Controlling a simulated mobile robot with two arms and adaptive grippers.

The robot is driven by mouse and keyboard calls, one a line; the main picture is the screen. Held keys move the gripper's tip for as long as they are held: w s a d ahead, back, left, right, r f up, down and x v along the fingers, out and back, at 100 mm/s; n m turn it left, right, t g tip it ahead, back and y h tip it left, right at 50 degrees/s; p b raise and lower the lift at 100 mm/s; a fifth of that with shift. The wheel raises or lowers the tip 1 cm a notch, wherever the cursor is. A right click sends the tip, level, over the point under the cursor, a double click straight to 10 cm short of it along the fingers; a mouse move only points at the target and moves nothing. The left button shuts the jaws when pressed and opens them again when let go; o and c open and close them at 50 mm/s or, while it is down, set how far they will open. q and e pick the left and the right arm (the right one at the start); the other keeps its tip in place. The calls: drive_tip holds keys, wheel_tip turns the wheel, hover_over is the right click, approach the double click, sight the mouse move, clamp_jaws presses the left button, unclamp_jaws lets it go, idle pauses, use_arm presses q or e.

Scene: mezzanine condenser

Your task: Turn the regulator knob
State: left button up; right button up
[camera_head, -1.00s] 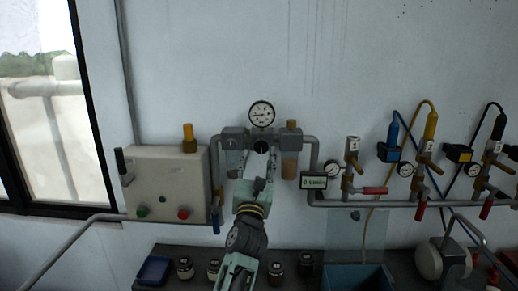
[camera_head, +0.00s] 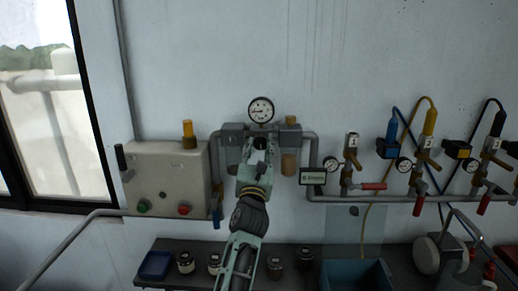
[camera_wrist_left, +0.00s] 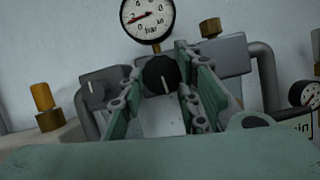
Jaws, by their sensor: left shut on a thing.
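The regulator knob (camera_wrist_left: 160,74) is black and round with a white mark pointing down, slightly to the right. It sits below the round pressure gauge (camera_wrist_left: 148,16), which also shows in the head view (camera_head: 261,110). The gauge needle points to the lower left, at a low reading. My left gripper (camera_wrist_left: 163,80) is shut on the knob, one finger on each side of it. In the head view the left gripper (camera_head: 259,147) covers most of the knob, and its arm comes up from below. My right gripper is not in view.
A grey control box (camera_head: 166,175) with green and red buttons is left of the arm. Several jars and a blue bin (camera_head: 356,276) stand on the bench below.

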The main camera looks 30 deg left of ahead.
use_arm(q)
drive_tip(key=shift+c, duration=0.7)
drive_tip(key=m+p, duration=0.2)
drive_tip(key=shift+s+a+r+h+p, duration=0.1)
drive_tip(key=shift+r+h+p, duration=0.25)
drive_tip(key=shift+h, duration=0.05)
drive_tip(key=shift+a+f+m+t+h+p, duration=0.1)
drive_tip(key=shift+f+m+t+h+p, duration=0.15)
drive_tip(key=shift+m+h, duration=0.45)
drive_tip(key=o, duration=1.1)
drive_tip(key=shift+s, duration=0.1)
drive_tip(key=shift+c, duration=0.2)
